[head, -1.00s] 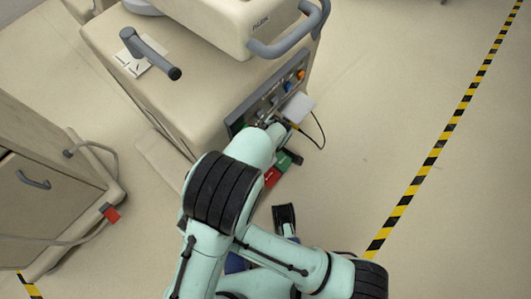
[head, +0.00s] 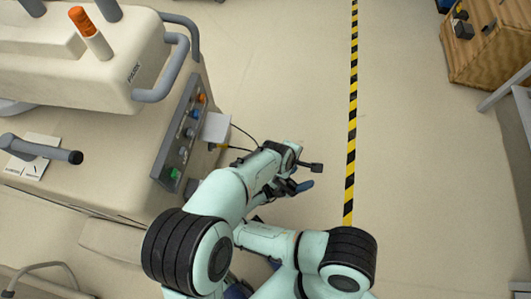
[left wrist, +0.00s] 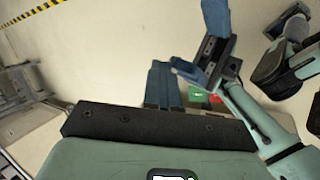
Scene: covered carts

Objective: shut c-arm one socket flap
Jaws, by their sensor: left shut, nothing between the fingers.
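The beige c-arm cart (head: 120,185) stands at the left in the head view. Its dark socket panel (head: 172,150) faces right, with several coloured sockets. A pale flap (head: 215,127) stands out from the panel, swung open. My left arm reaches past the panel's lower right; its gripper's blue-grey fingers (left wrist: 162,85) are together and empty in the left wrist view. My right gripper (head: 303,185) is over the floor right of the panel, apart from the flap. In the left wrist view it (left wrist: 200,45) has its blue fingers spread, with nothing between them.
A black cable (head: 243,132) loops out beside the flap. Grey handles (head: 172,75) stick out above the panel. Yellow-black tape (head: 351,120) crosses the clear floor to the right. A wooden box (head: 485,45) stands at the far right.

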